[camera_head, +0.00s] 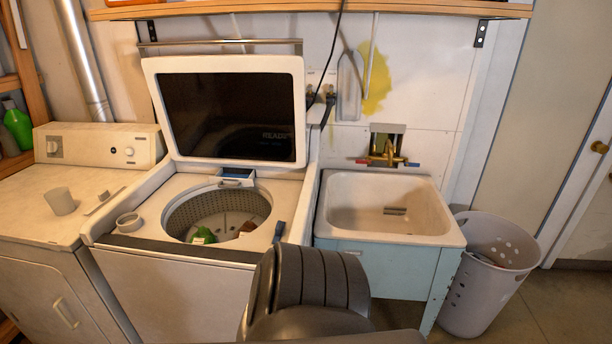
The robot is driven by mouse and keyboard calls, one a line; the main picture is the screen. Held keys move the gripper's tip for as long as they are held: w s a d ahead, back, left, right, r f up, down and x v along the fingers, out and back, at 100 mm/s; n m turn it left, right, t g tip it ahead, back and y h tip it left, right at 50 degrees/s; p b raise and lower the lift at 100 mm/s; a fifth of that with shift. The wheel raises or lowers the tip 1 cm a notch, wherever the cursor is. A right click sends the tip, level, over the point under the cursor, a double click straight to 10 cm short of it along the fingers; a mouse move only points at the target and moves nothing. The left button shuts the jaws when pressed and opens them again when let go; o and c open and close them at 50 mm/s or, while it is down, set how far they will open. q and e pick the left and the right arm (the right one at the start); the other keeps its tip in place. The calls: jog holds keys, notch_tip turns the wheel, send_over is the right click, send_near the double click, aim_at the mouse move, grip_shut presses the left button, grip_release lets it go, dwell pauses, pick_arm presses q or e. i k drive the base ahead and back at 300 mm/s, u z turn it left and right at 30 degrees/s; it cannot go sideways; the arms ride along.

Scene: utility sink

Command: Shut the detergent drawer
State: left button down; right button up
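The detergent drawer (236,178) is a small box with a white front and a blue inside. It sits at the back of the open top-loading washer (180,279), under the raised lid (229,108). It looks pulled out, its front reaching over the rear rim of the round tub (218,212). Neither of my grippers shows in the head view, so I cannot see their state. Nothing is seen touching the drawer.
A green item (203,235) lies in the tub. A cup (60,201) stands on the left machine (78,165). A sink (388,207) and a perforated basket (488,272) stand to the right. My own dark grey body part fills the lower middle.

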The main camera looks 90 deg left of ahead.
aim_at(231, 182)
jog(key=u, duration=1.65)
